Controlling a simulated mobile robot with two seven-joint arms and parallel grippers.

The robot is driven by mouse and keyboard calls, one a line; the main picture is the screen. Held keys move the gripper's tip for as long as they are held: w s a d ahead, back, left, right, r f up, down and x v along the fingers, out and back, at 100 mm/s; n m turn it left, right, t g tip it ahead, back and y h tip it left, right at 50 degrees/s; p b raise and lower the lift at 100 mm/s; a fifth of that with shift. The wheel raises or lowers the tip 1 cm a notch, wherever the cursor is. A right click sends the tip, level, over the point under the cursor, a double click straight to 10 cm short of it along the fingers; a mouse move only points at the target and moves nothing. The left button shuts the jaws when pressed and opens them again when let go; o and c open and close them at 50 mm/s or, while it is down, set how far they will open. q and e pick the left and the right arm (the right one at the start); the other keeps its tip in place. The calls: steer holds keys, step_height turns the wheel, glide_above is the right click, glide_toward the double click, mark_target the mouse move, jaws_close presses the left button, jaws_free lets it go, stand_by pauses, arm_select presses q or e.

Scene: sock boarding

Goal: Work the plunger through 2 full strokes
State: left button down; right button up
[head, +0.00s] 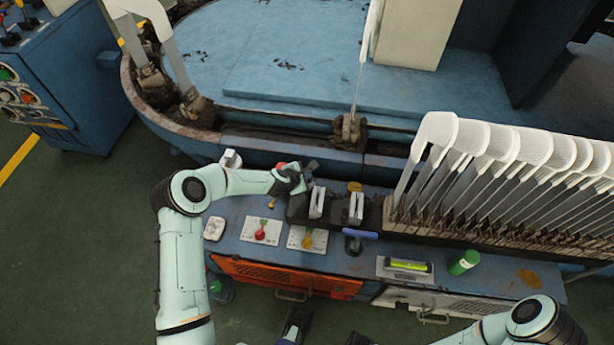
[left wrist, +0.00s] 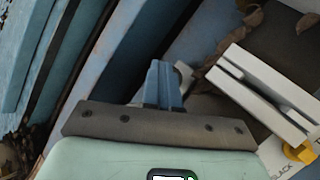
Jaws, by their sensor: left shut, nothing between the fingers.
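My left gripper (head: 310,168) is over the back edge of the blue bench, just behind a pair of upright pale metal plates (head: 316,202). In the left wrist view its blue fingers (left wrist: 163,84) are together with nothing between them. No part is clearly recognisable as the plunger. A blue bar handle (head: 360,234) on a dark rounded body sits on the bench, right of and apart from the left gripper; whether it is the plunger I cannot tell.
White plates with a red knob (head: 261,231) and a yellow knob (head: 308,240) lie in front of the gripper. A green can (head: 464,262) and a green-yellow level (head: 407,265) are at the right. A dense row of white-topped boards (head: 500,145) blocks the back right.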

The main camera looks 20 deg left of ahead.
arm_select(q)
steer(key=shift+s+f+b, duration=0.1)
steer(key=shift+f+b, duration=0.35)
steer(key=shift+f, duration=0.2)
stand_by(0.4)
steer(key=shift+r+p, duration=0.75)
steer(key=shift+r, duration=0.3)
steer(key=shift+r+p, duration=0.35)
steer(key=shift+r, duration=0.4)
steer(key=shift+r, duration=0.15)
step_height(320, 180, up, 5)
steer(key=p, duration=0.3)
steer(key=shift+a, duration=0.1)
stand_by(2.5)
